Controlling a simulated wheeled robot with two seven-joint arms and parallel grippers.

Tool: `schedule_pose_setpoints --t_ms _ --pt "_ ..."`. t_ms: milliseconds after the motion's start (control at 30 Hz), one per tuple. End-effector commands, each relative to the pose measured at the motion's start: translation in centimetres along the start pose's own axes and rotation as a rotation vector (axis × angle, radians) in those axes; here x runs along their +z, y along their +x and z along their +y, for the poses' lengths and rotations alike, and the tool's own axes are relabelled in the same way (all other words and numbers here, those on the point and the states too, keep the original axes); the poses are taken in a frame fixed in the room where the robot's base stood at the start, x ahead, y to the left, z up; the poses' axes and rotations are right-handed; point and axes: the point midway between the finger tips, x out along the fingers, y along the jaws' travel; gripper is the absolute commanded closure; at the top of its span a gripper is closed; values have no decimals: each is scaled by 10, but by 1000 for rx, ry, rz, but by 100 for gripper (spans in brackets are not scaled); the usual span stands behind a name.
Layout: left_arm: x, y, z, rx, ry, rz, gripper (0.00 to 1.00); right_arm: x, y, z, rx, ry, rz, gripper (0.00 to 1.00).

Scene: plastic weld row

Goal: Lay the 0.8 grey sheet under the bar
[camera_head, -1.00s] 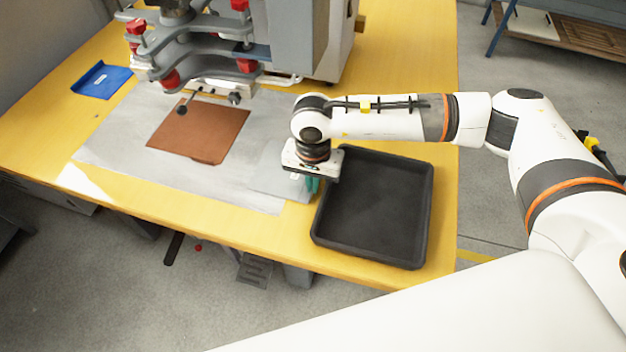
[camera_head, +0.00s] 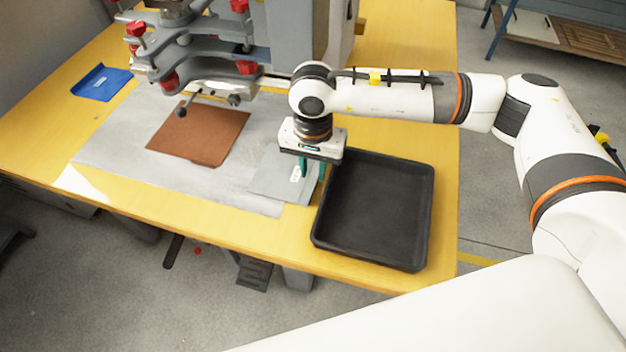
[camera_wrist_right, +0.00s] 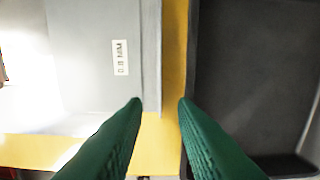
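The grey sheet (camera_head: 271,181) lies flat at the right end of the pale metal plate, by the black tray. Its white label (camera_wrist_right: 120,57) reads 0.8 MM in the right wrist view. My right gripper (camera_head: 311,174) hangs above the sheet's right edge and the tray's left rim. The bar (camera_head: 212,88) appears to be the low pale part at the front of the machine, above the plate. My left gripper is not in view.
A brown sheet (camera_head: 199,134) lies on the metal plate (camera_head: 120,135) before the machine. The black tray (camera_head: 424,213) is empty. A blue piece (camera_head: 101,82) lies at the far left of the yellow table. Clamp arms with red knobs (camera_head: 168,80) overhang the plate's rear.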

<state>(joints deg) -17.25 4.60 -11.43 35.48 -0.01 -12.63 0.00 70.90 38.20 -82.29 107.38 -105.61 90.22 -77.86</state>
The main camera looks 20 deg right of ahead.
Motion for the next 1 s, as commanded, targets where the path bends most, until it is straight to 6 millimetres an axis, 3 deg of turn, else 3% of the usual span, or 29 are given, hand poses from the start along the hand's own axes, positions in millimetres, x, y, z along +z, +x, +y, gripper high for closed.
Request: schedule_pose_setpoints --t_ms 200,333,1000 --pt "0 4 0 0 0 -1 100 0 -41 0 2 0 -2 75" --pt "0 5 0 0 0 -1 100 0 -55 0 0 0 -1 75" --pt "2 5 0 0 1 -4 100 0 -60 0 -1 0 1 75"
